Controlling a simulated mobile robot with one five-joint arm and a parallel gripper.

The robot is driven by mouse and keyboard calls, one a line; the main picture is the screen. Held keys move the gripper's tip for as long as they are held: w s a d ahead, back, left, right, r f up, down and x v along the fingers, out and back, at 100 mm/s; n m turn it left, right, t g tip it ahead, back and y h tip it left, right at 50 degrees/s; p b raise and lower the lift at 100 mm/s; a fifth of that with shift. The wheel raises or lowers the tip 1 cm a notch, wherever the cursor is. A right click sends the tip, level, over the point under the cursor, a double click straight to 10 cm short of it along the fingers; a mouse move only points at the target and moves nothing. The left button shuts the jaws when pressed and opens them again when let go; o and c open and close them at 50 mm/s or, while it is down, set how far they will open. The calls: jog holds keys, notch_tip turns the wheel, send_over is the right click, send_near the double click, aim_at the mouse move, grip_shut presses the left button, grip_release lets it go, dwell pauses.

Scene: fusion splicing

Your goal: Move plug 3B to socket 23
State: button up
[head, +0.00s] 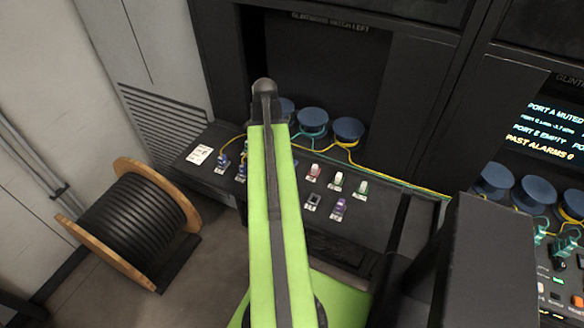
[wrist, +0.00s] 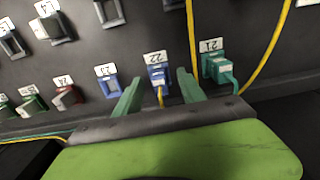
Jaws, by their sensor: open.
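In the wrist view my gripper (wrist: 158,80) is open, with its two teal fingers on either side of a blue plug (wrist: 158,76) with a yellow cable at the socket labelled 22. Whether the fingers touch the plug I cannot tell. Socket 23 (wrist: 111,86) is a blue-framed socket just left of the left finger, and it looks empty. No 3B marking is readable on any plug. In the head view my arm hides the gripper and the middle of the panel.
A teal plug (wrist: 220,70) with a cable sits at socket 21, close to the right finger. A red plug (wrist: 66,97) is at 24. Yellow cables cross nearby. In the head view, blue spools (head: 348,129) stand behind the panel and a cable drum (head: 135,222) is on the floor.

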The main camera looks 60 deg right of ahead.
dwell(0.8)
grip_shut()
dwell(1.1)
jog(key=shift+r, duration=0.15)
jog(key=shift+r+p, duration=2.95)
jog(key=shift+p, duration=0.1)
